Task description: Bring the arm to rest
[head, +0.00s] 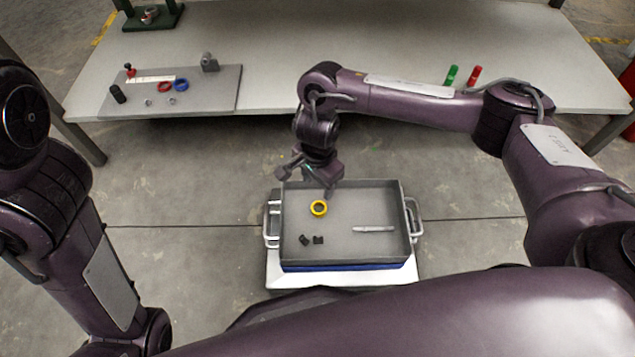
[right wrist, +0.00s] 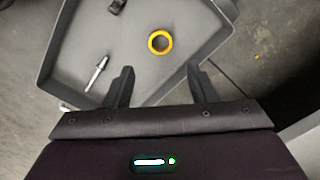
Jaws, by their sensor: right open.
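My right arm reaches across the head view. Its gripper (head: 330,187) hangs over the far edge of a grey tray (head: 345,190). In the right wrist view the two fingers of my right gripper (right wrist: 158,85) are apart, with nothing between them. A yellow ring (head: 319,208) lies in the tray, just in front of the gripper; it also shows in the right wrist view (right wrist: 160,42), beyond the fingertips. My left arm shows at the left of the head view, but its gripper is not in view.
The tray also holds small black parts (head: 311,240) and a slim light metal piece (head: 374,229). A long table (head: 270,60) stands beyond, with a grey board (head: 215,100) of small parts at left and green (head: 451,75) and red (head: 474,75) items at right. Concrete floor lies between.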

